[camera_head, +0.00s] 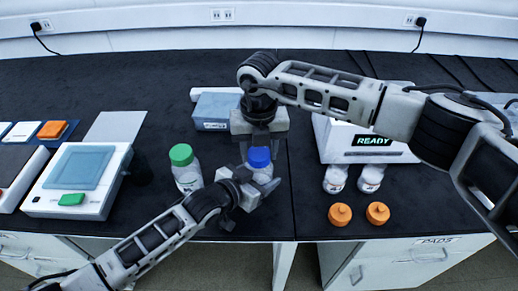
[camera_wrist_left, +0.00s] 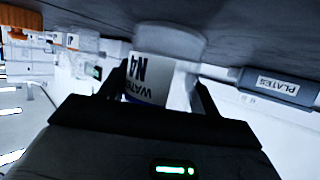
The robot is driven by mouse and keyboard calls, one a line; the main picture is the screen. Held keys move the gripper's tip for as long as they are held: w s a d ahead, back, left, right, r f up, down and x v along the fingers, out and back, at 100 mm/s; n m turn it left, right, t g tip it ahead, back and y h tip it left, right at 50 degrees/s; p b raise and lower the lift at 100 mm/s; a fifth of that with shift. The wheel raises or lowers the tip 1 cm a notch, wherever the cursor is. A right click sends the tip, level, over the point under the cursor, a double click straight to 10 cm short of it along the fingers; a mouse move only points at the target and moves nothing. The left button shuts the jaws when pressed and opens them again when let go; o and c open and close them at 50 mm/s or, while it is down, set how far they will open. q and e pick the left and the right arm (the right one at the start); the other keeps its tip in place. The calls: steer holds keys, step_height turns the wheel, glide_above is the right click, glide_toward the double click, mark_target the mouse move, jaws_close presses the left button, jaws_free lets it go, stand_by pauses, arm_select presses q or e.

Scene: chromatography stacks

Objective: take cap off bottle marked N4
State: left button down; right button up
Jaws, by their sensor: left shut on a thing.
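The bottle marked N4 (camera_wrist_left: 150,78) shows in the left wrist view, its label also reading WATER; its cap is out of that view. In the head view the bottle (camera_head: 263,174) stands upright with a blue cap (camera_head: 259,157) on it. My left gripper (camera_head: 254,181) is shut on the bottle's body from the front left. My right gripper (camera_head: 260,151) points down from above, its fingers apart on either side of the blue cap, with a small gap seeming to show.
A green-capped bottle (camera_head: 186,168) stands close on the left. A blue-grey box (camera_head: 212,110) is behind. Right are an instrument reading READY (camera_head: 350,155), two uncapped bottles (camera_head: 371,178) and two orange caps (camera_head: 340,214). A scale-like device (camera_head: 78,180) is at left.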

steer(key=o, duration=0.4)
steer(key=shift+c, duration=0.2)
step_height(320, 180, up, 4)
steer(key=shift+r, duration=0.3)
steer(key=shift+c, duration=0.5)
steer(key=m, duration=0.1)
steer(key=r+m, duration=0.1)
steer(key=m, duration=0.1)
steer(key=r+m, duration=0.1)
steer(key=m, duration=0.3)
steer(key=r+m, duration=0.1)
steer(key=m, duration=0.1)
steer(key=shift+r, duration=0.1)
steer(key=shift+m, duration=0.5)
steer(key=shift+f, duration=3.9)
